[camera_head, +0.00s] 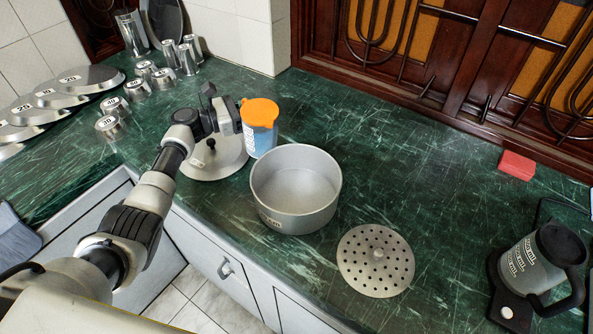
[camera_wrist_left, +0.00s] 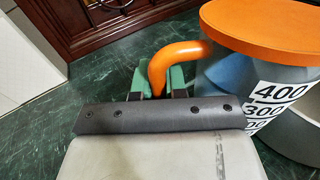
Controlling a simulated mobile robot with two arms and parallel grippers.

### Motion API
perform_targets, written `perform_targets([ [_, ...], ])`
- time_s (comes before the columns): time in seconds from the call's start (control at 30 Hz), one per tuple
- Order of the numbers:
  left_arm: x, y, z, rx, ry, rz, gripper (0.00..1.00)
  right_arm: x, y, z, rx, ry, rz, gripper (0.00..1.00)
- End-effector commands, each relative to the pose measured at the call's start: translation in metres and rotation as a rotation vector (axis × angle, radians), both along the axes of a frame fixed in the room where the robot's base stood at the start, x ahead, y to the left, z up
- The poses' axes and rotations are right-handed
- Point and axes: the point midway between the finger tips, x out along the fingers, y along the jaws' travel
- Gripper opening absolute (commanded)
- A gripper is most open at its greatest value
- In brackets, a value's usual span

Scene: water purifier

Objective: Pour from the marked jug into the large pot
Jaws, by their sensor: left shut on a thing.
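The marked jug (camera_head: 259,139) has an orange lid and bluish contents. It is upright behind and left of the large pot; I cannot tell whether it touches the counter. Its number labels, 400 and 300, show in the left wrist view (camera_wrist_left: 270,112). My left gripper (camera_head: 238,113) is shut on the jug's orange handle, which shows between the fingers in the wrist view (camera_wrist_left: 165,82). The large grey pot (camera_head: 295,190) stands open on the counter, with no liquid visible inside. My right gripper is not in view.
A round metal lid (camera_head: 213,165) lies under my left arm. A perforated disc (camera_head: 376,262) lies right of the pot. A dark-handled kettle (camera_head: 540,265) stands at the right, and a red block (camera_head: 516,165) at the back. Metal cups (camera_head: 138,90) and numbered lids (camera_head: 45,100) are at the left.

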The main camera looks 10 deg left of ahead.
Motion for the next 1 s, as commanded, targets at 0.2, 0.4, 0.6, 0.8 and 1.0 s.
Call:
perform_targets([
  [0.2,-0.004,-0.004,0.027,0.082,-0.075,0.000,0.00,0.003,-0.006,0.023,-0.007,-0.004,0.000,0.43],
  [0.4,-0.010,-0.010,0.045,0.156,-0.141,-0.001,0.00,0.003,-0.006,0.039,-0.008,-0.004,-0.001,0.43],
  [0.6,-0.016,-0.017,0.053,0.231,-0.205,-0.001,0.00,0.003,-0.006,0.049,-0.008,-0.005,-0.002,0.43],
  [0.8,-0.019,-0.022,0.056,0.275,-0.246,0.001,0.00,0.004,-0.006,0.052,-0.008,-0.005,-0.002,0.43],
  [1.0,-0.020,-0.023,0.058,0.286,-0.256,0.001,0.00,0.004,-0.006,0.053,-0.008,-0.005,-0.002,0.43],
])
